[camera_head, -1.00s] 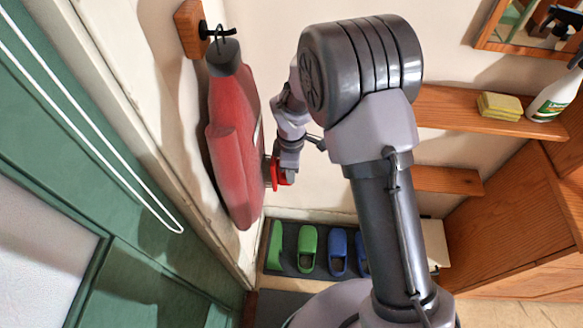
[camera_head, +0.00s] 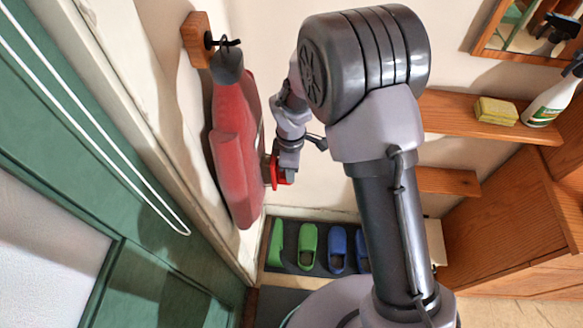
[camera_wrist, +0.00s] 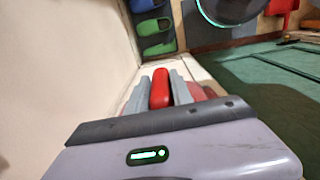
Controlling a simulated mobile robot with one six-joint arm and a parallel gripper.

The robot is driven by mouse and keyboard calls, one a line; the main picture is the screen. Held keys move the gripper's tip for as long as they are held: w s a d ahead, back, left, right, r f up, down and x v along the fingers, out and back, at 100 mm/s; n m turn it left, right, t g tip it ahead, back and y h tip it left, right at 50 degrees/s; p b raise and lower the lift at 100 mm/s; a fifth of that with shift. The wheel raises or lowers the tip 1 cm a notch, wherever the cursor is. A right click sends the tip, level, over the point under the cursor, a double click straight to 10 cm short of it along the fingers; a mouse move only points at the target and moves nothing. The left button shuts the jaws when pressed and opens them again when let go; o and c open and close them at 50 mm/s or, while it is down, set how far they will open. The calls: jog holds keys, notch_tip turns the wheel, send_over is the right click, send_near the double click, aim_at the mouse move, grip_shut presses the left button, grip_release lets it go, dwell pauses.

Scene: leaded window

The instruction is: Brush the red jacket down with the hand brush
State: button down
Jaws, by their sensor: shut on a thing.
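The red jacket (camera_head: 232,150) hangs from a dark hook on a wooden block on the left wall in the head view. A strip of it shows behind the fingers in the wrist view (camera_wrist: 196,92). My gripper (camera_head: 284,170) is at the jacket's right side, around mid to lower height. It is shut on the red handle of the hand brush (camera_wrist: 160,88), which stands between the two grey fingers. In the head view the red brush (camera_head: 274,172) meets the jacket's edge; I cannot tell whether it presses on it. The bristles are hidden.
Green and blue slippers (camera_head: 308,246) stand on a dark mat below. A wooden shelf (camera_head: 455,112) at the right holds a yellow sponge (camera_head: 496,111) and a spray bottle (camera_head: 552,102). A green door (camera_head: 130,285) with a white cord is at the left.

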jog(key=shift+s+r+p, duration=0.2)
jog(key=shift+r+p, duration=0.3)
jog(key=shift+r, duration=0.6)
notch_tip(320, 180, down, 8)
jog(key=b, duration=0.6)
jog(key=shift+f, duration=0.25)
notch_tip(320, 180, up, 9)
jog(key=p, duration=0.6)
jog(key=shift+f+p, duration=0.2)
jog(key=shift+p, duration=0.2)
notch_tip(320, 180, down, 9)
jog(key=b, duration=0.6)
jog(key=shift+r, duration=0.3)
jog(key=d, duration=0.6)
jog(key=shift+s, duration=0.15)
jog(key=shift+d, duration=0.1)
jog(key=shift+d+p, duration=0.4)
jog(key=shift+d, duration=1)
